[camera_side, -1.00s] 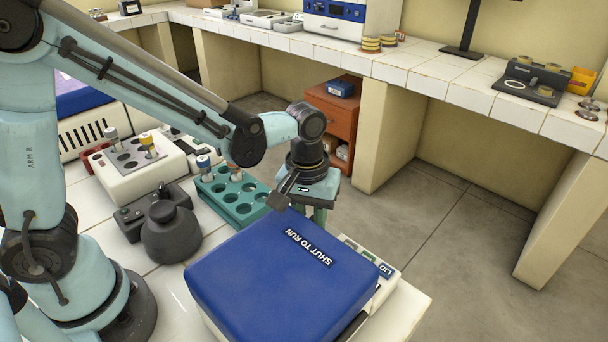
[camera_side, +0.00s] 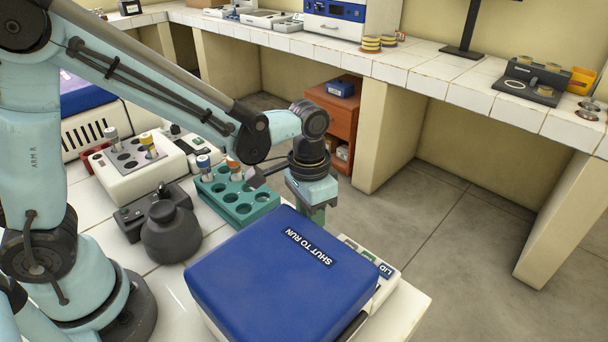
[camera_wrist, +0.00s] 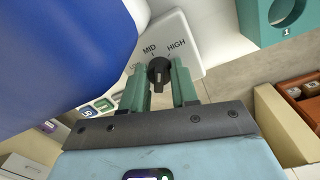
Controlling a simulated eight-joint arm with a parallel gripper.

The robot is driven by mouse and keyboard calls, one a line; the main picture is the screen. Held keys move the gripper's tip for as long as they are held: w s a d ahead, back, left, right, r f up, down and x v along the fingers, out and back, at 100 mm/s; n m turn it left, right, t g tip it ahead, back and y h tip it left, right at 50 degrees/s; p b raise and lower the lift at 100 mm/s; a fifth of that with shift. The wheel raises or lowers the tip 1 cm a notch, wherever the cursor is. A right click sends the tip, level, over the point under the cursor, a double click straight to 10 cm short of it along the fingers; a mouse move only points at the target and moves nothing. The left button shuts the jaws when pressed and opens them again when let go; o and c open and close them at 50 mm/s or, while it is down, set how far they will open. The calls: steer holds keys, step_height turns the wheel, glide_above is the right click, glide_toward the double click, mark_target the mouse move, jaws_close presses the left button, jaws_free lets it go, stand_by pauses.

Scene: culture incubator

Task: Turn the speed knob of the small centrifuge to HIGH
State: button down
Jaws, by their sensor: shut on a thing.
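The small centrifuge has a closed blue lid (camera_side: 270,280) marked SHUT TO RUN; the lid also fills the upper left of the wrist view (camera_wrist: 60,50). Its dark speed knob (camera_wrist: 159,70) sits on a pale panel with MID and HIGH printed beyond it and a LOW label partly hidden. My gripper (camera_wrist: 160,84) has its green fingers on both sides of the knob and is shut on it. I cannot clearly tell which label the knob's mark faces. In the side view my gripper (camera_side: 316,213) is down behind the lid, which hides the knob.
A green tube rack (camera_side: 240,207) stands close behind the centrifuge, left of my gripper. A dark grey rounded device (camera_side: 170,235) is left of the lid. Coloured buttons (camera_wrist: 103,104) lie on the panel close to my fingers. Open floor lies to the right.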

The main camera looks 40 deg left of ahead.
steer(key=shift+m, duration=0.6)
steer(key=c, duration=0.9)
jaws_free()
steer(key=shift+o, duration=0.2)
steer(key=shift+r, duration=0.1)
step_height(320, 180, up, 12)
steer(key=shift+a, duration=0.25)
steer(key=shift+w, duration=0.1)
